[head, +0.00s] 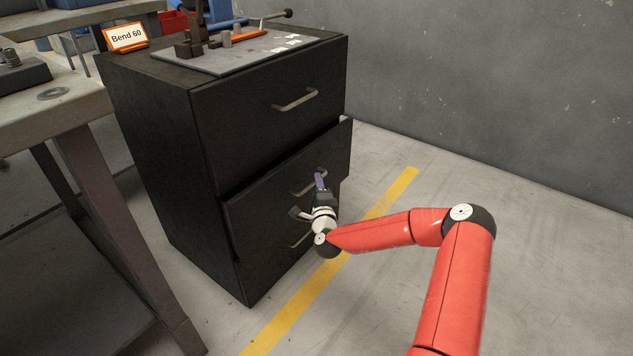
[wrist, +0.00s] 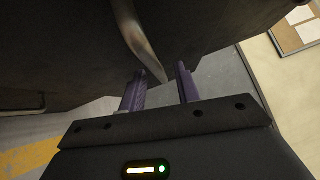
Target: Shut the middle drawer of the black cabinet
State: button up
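The black cabinet (head: 155,150) has three drawers stacked on its front. The middle drawer (head: 265,200) stands partly out, its front ahead of the top and bottom drawers. Its metal handle (head: 303,187) is partly hidden by my gripper (head: 320,180), which is at the drawer front. In the wrist view, the two purple fingers of my gripper (wrist: 160,86) are apart. A metal handle (wrist: 140,42) runs down toward the gap between them. I cannot tell whether it lies between the fingers or just beyond them.
The top drawer (head: 245,110) looks shut. A grey plate (head: 205,62) with tools and a "Bend 60" sign (head: 125,37) are on the cabinet top. A workbench (head: 60,105) stands close on the left. Floor with a yellow line (head: 395,190) is open to the right, before a grey wall (head: 500,90).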

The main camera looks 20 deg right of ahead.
jog(key=shift+w+d+r, duration=0.1)
jog(key=shift+w+r, duration=0.05)
jog(key=shift+w, duration=0.9)
jog(key=shift+c, duration=0.2)
grip_shut()
